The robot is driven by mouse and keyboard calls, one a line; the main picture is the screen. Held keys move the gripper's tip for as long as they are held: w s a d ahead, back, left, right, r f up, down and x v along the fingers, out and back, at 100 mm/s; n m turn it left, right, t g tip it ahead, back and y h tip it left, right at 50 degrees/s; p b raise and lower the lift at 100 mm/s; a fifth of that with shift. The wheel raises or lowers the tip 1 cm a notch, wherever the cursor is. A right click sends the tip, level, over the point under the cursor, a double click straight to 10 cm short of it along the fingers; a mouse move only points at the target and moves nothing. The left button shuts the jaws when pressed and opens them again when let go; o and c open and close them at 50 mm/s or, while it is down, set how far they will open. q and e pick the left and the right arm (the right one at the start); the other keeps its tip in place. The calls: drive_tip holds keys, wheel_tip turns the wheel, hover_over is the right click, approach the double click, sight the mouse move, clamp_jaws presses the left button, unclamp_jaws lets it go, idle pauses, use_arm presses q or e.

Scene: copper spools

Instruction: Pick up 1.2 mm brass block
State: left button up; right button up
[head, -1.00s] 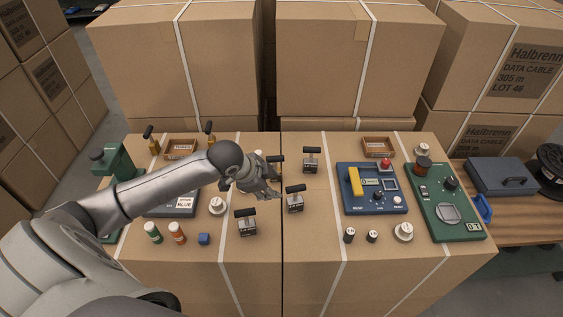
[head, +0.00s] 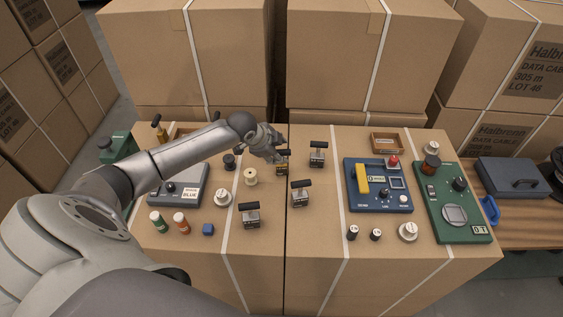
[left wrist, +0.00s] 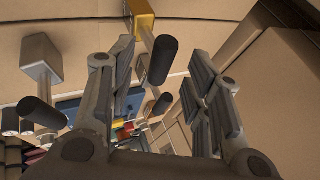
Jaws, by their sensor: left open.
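A small brass-coloured block (head: 282,169) with a black bar handle stands near the middle of the cardboard-box top; its size label cannot be read. My left gripper (head: 273,151) is open, just left of and behind its handle, and partly overlaps it in the head view. In the left wrist view the brass block (left wrist: 141,17) is at the top, its black handle reaching down between the open fingers of my left gripper (left wrist: 165,75). No grip shows. My right gripper is not in view.
Grey blocks with black handles stand close by: one in front (head: 300,198), one to the right (head: 318,159), one at front left (head: 250,217). A pale spool (head: 250,177) is to the left. A blue device (head: 378,186) and green device (head: 452,203) are at right. Tall cartons (head: 370,55) stand behind.

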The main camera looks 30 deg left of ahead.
sight(280, 152)
use_arm(q)
drive_tip(key=shift+x, duration=1.75)
drive_tip(key=shift+s+r, duration=0.1)
clamp_jaws()
